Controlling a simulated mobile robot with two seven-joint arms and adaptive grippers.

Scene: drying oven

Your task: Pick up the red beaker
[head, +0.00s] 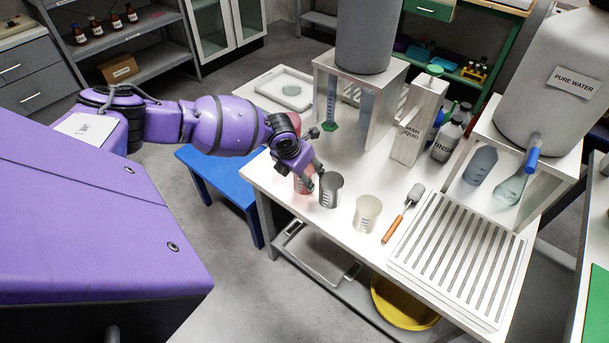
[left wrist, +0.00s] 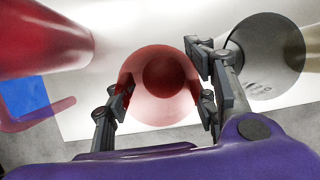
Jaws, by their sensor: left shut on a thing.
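The red beaker (head: 303,184) is at the left edge of the white table, partly hidden by my gripper in the head view. In the left wrist view the beaker (left wrist: 163,112) is seen from above, open and see-through. My left gripper (head: 310,176) is shut on the beaker, with one finger at each side; its fingers also show in the left wrist view (left wrist: 162,94). The beaker looks upright; I cannot tell whether its base touches the table. My right gripper is not in view.
A dark grey beaker (head: 331,190) stands close beside the red one, and a cream beaker (head: 367,214) is further right. A brush with an orange handle (head: 393,228) and a slatted rack (head: 462,252) follow. A large red shape (left wrist: 45,35) fills the wrist view's upper left.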

